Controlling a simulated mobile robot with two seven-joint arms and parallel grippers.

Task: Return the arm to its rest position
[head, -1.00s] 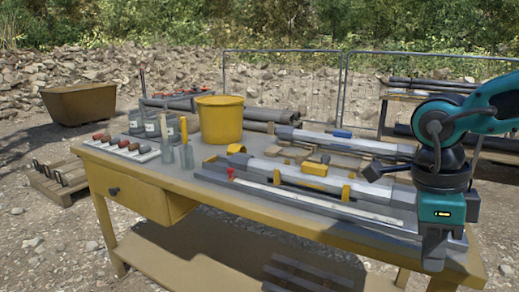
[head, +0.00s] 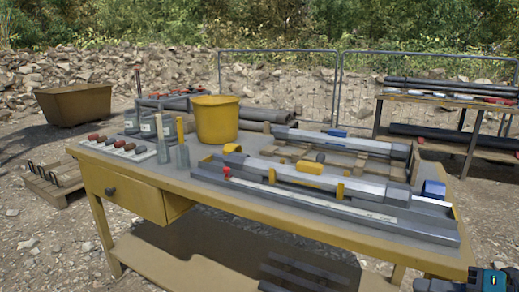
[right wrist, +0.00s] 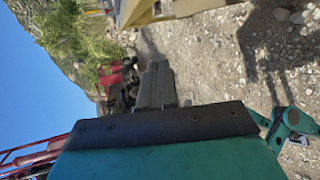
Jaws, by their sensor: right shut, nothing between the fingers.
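My right gripper (right wrist: 156,84) shows in the right wrist view as dark fingers closed together, with nothing between them. In the head view, only a dark and teal part of my right arm shows at the bottom right corner, in front of the table's right end and below its top. My left gripper is in neither view.
The yellow workbench (head: 300,222) carries a yellow bucket (head: 216,120), bottles, a tray of small samples (head: 125,148) and long core tubes (head: 290,178). A rack of dark pipes (head: 450,88) stands at the back right. A rusty skip (head: 74,105) and pallet (head: 55,184) are at left.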

